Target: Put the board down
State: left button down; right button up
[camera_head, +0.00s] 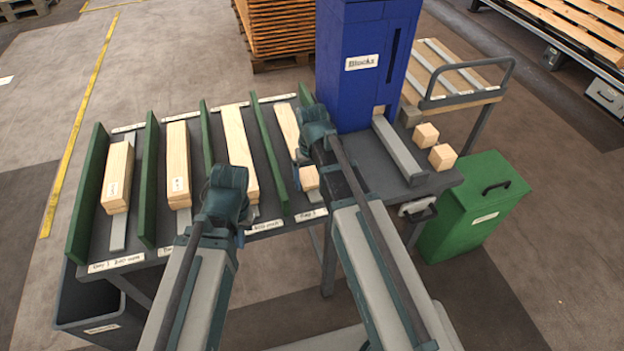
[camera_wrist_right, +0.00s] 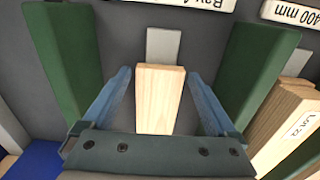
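A pale wooden board (camera_head: 287,125) lies in the rightmost bay of the rack, between green dividers. Its near end shows below my right gripper (camera_head: 300,178), which covers its middle. In the right wrist view, the board (camera_wrist_right: 160,100) runs between the two blue-grey fingers of my right gripper (camera_wrist_right: 159,73). A narrow gap shows on each side of it, so the gripper looks open around it. The board lies along a grey strip (camera_wrist_right: 163,45). My left gripper (camera_head: 238,225) is over the near end of the neighbouring bay's board; its fingers are too hidden to judge.
Boards lie in the other bays (camera_head: 118,175), (camera_head: 178,160), (camera_head: 238,150), separated by green dividers (camera_head: 148,180). A blue block dispenser (camera_head: 350,95) stands right of the rightmost bay. Loose blocks (camera_head: 442,157), a green bin (camera_head: 465,220) and a cart (camera_head: 470,97) are further right.

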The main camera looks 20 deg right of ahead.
jog(key=shift+o, duration=0.2)
jog(key=shift+r, duration=0.1)
notch_tip(320, 180, up, 12)
jog(key=p, duration=1.2)
jog(key=s+a+n+h, duration=0.1)
jog(key=s+a+n, duration=0.2)
jog(key=s+a, duration=0.7)
jog(key=s, duration=0.4)
jog(key=shift+s+a, duration=0.15)
jog(key=shift+a, duration=0.1)
jog(key=shift+r, duration=0.1)
